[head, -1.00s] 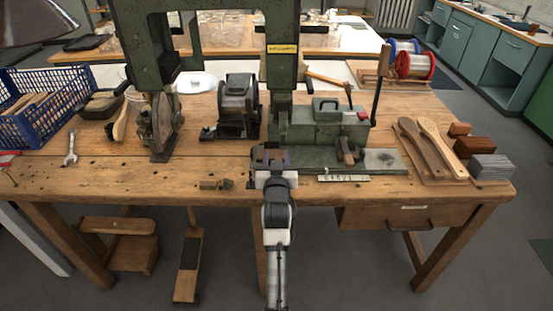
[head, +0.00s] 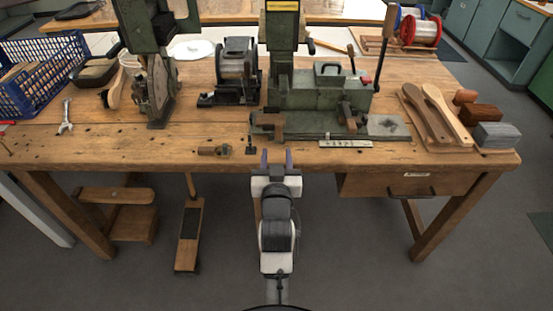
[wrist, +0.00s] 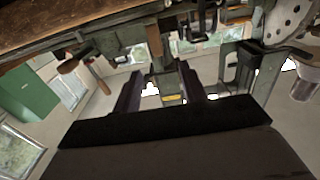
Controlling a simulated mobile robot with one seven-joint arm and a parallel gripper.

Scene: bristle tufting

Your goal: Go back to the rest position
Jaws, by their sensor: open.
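My gripper (head: 276,160) is in front of the workbench's (head: 90,143) front edge in the head view, near the middle of the bench. Its two dark purple fingers point toward the bench and stand apart with nothing between them. The fingers also show in the wrist view (wrist: 160,88), open and empty. My arm comes in from the bottom of the head view, over the floor.
The green tufting machine (head: 315,95) stands on the bench beyond my gripper. A small wooden-handled piece (head: 213,151) lies near the front edge. Wooden brush bodies (head: 437,120) lie at the right, and a blue crate (head: 40,75) stands at the left. Floor space in front is clear.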

